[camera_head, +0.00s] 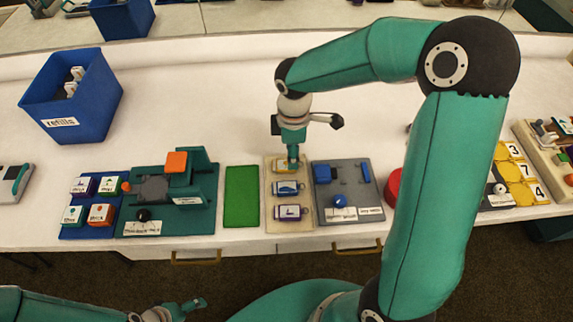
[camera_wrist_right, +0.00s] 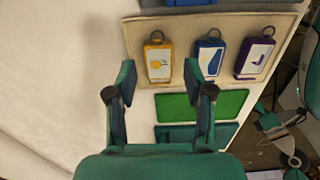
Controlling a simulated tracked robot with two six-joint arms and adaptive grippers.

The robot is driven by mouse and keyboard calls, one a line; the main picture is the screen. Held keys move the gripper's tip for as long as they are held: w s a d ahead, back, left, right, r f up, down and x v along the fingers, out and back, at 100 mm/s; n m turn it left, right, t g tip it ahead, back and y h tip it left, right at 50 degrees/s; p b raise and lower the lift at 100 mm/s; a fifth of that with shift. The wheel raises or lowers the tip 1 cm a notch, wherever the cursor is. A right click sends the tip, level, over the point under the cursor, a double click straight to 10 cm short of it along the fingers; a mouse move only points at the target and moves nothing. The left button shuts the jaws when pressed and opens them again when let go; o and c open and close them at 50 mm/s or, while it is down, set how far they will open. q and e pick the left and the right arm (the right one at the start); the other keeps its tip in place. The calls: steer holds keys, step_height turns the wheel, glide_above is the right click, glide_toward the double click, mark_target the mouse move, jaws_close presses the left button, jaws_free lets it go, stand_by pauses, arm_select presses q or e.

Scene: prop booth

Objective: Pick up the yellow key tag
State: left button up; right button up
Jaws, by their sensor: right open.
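The yellow key tag (camera_head: 280,167) is at the far end of a beige board (camera_head: 273,223), partly hidden behind my right gripper in the head view. In the right wrist view the yellow tag (camera_wrist_right: 158,62) shows its ring and a white label with an orange picture. My right gripper (camera_head: 292,158) points down over it, open and empty. In the wrist view its fingers (camera_wrist_right: 160,76) stand apart, one on each side of the tag's lower end. My left gripper (camera_head: 192,304) is low at the lower left, away from the board; its jaws are too small to judge.
A blue key tag (camera_head: 287,188) and a purple key tag (camera_head: 290,212) lie in line on the same board. A green pad (camera_head: 242,196) lies left of it, a grey panel (camera_head: 335,177) right. A blue refills bin (camera_head: 60,105) stands at the left.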

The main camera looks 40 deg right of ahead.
step_height(320, 180, down, 4)
steer(key=shift+w+f, duration=0.15)
steer(key=shift+f, duration=0.05)
steer(key=shift+c, duration=0.2)
steer(key=c, duration=0.7)
steer(key=shift+r, duration=0.2)
